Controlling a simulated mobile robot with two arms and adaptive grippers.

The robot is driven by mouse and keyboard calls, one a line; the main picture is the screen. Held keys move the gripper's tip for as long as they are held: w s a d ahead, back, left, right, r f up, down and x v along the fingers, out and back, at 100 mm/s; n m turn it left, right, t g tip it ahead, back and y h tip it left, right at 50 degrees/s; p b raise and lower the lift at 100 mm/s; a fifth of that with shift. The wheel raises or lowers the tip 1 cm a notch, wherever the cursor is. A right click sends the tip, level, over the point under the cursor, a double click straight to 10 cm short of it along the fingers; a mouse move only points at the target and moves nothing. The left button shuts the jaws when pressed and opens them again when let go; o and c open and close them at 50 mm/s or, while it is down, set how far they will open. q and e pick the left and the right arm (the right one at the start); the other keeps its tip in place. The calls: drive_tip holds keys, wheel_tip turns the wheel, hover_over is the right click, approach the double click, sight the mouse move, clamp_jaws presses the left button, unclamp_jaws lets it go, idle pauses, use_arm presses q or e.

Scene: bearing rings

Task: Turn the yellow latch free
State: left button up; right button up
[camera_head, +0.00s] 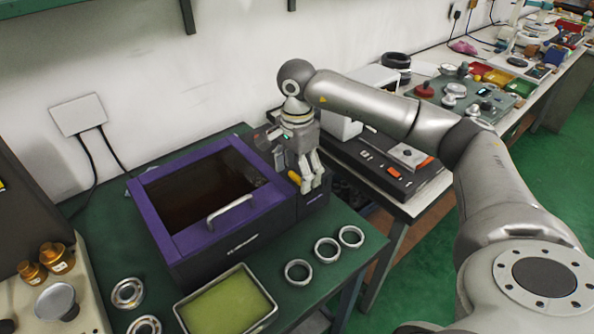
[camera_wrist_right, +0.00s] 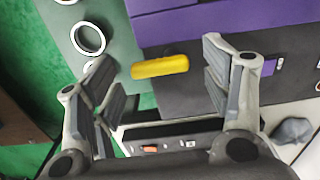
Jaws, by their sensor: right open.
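The yellow latch (camera_head: 294,177) sits on the right side of a purple and black box (camera_head: 179,243) with a dark lid window and a metal handle. In the right wrist view the yellow latch (camera_wrist_right: 160,66) lies crosswise, a little beyond the fingertips and between them in the picture. My right gripper (camera_head: 312,185) is at the box's right side, close to the latch; in the wrist view its fingers (camera_wrist_right: 160,80) are spread apart with nothing between them. I cannot tell whether a finger touches the latch. My left gripper is not in view.
A tray with a green pad (camera_head: 269,299) stands in front of the box. A black device (camera_head: 385,170) is on the neighbouring table at right.

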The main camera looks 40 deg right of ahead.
sight(297, 177)
wheel_tip(297, 177, up, 12)
drive_tip(key=shift+f, duration=0.15)
idle(0.3)
idle(1.1)
